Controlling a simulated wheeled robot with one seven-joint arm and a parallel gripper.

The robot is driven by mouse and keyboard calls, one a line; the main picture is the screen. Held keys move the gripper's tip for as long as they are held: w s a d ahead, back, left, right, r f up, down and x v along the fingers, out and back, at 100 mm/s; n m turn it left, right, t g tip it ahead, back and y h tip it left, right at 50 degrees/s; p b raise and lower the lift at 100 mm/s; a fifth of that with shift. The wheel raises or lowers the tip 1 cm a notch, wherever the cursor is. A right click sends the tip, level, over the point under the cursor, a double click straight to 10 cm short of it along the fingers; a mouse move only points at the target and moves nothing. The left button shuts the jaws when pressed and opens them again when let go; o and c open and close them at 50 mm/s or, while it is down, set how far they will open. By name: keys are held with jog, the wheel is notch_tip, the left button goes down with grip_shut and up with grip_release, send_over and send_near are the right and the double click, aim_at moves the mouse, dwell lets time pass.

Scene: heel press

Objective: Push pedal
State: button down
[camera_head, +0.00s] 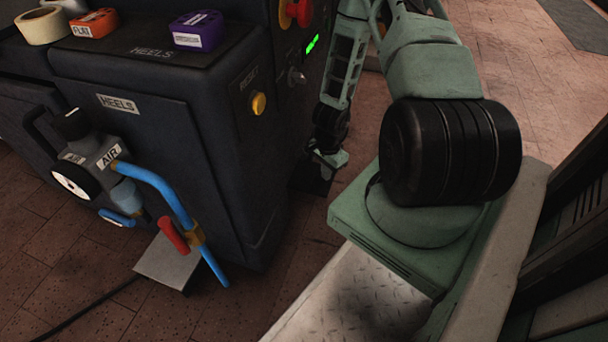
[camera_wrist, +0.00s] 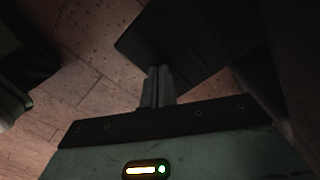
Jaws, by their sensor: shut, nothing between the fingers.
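A dark flat plate, which looks like the pedal (camera_head: 309,184), sits low by the machine's right side in the head view, partly hidden by my gripper. In the wrist view the dark plate (camera_wrist: 180,35) fills the upper middle, just beyond my fingertips. My gripper (camera_head: 327,172) is low beside the machine, over or at this plate. In the wrist view my gripper (camera_wrist: 159,70) has its fingers together and empty, overlapping the plate's near edge. I cannot tell whether the fingertips touch it.
The dark heel press machine (camera_head: 150,120) stands left of my arm, with a yellow reset button (camera_head: 258,104). Tiled floor (camera_head: 250,310) lies open in front.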

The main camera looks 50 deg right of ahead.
jog(key=shift+f+b, duration=0.9)
jog(key=shift+f, duration=0.6)
notch_tip(320, 180, up, 9)
jog(key=p, duration=0.8)
jog(key=shift+r+p, duration=0.15)
jog(key=shift+p, duration=0.25)
jog(key=shift+s, duration=0.1)
